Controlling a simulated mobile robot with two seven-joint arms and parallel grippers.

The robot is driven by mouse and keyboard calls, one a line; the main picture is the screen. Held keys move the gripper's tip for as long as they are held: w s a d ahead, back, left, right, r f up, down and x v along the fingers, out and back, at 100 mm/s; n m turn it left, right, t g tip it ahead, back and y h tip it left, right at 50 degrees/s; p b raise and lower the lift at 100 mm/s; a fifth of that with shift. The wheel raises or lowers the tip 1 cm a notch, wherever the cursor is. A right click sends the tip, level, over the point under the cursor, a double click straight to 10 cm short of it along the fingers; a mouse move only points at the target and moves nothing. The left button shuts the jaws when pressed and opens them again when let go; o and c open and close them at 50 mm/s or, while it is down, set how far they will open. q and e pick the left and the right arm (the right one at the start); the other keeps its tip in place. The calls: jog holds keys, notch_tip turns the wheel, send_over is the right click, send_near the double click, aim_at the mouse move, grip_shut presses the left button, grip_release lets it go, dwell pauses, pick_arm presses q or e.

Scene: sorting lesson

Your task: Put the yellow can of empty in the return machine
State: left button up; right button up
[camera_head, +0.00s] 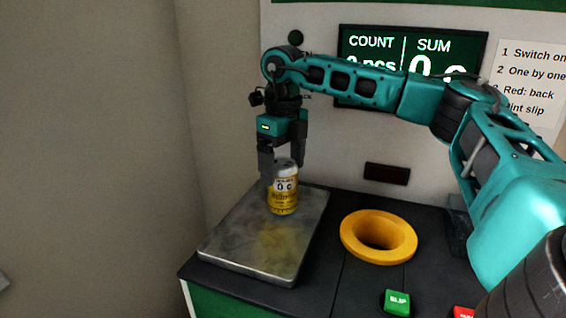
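The yellow can (283,199) is upright, with a pale top and a white label reading "0 c". It is at or just over the grey metal plate (245,246) on the machine's counter; I cannot tell whether its base touches. My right gripper (281,168) points down at the can's upper part, one finger at its left side and the other partly hidden behind its top. Whether the fingers press on the can is unclear. The return machine has a yellow ring-shaped opening (359,248) to the right of the plate. My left gripper is not in view.
A green button (397,302) and a partly hidden red button (463,312) are at the counter's front. A COUNT and SUM screen (365,52) and an instruction sheet (530,85) are on the back panel. A dark slot (387,174) is below the screen. A wall bounds the left.

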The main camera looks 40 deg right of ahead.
notch_tip(320, 180, up, 12)
jog(key=shift+r, duration=0.15)
dwell(0.6)
dwell(0.5)
